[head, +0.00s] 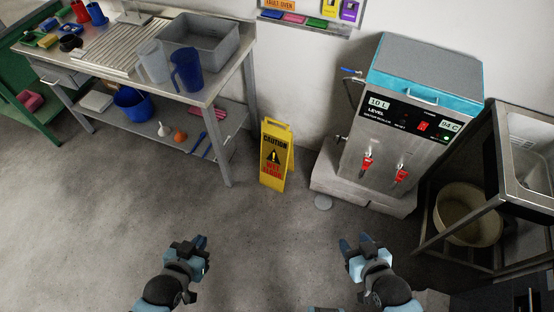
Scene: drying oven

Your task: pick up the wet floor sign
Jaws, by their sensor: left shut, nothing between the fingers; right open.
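The yellow wet floor sign (275,155) stands upright on the floor near the wall, between the steel table and the boiler. It has a black caution panel and red lettering, and a handle slot at its top. My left gripper (200,243) is shut and empty, low in the head view, nearer to me and to the left of the sign. My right gripper (356,243) is open and empty, nearer to me and to the right of the sign. Both are well apart from the sign.
A steel table (222,92) with jugs and a grey tub stands left of the sign. A water boiler (400,130) on a stone block (330,182) stands to the right, beside a metal stand (425,235) with a bucket (468,215).

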